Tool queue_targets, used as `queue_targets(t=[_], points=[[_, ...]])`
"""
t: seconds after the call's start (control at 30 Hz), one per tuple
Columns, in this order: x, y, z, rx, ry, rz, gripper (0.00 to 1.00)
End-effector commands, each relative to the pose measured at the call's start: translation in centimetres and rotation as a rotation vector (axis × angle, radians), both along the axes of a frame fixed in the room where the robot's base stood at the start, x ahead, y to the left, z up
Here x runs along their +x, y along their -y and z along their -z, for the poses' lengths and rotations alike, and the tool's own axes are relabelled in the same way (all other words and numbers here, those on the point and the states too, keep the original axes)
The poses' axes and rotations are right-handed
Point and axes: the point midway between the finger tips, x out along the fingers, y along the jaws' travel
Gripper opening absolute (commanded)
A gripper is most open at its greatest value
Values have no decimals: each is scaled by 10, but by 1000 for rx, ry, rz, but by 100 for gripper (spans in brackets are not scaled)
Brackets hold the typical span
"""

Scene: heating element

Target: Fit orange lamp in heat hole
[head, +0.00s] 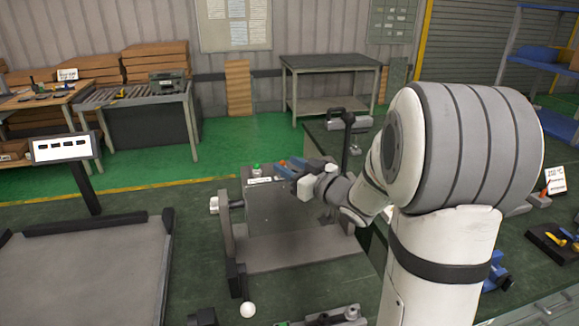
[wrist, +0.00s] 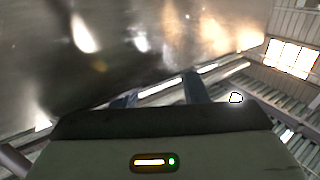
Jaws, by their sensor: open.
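A small orange patch shows by the fingers, too small to identify as the orange lamp. In the wrist view my gripper (wrist: 158,92) has its two dark fingers apart, close to a large shiny metal surface (wrist: 110,45). I see no lamp held between them. I cannot make out the heat hole.
A small green-topped item (head: 256,168) is on the machine just left of my fingers. A white ball-shaped knob (head: 247,310) is in front. A wide tray-like platform (head: 85,265) lies to the left. Blue and yellow tools lie at the right.

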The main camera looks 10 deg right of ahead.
Motion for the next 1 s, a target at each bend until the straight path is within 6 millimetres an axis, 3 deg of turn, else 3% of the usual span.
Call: queue_targets(t=[0.43, 1.0], points=[[-58, 35, 1, -1, -2, 5, 40], [-63, 37, 0, -1, -1, 1, 40]])
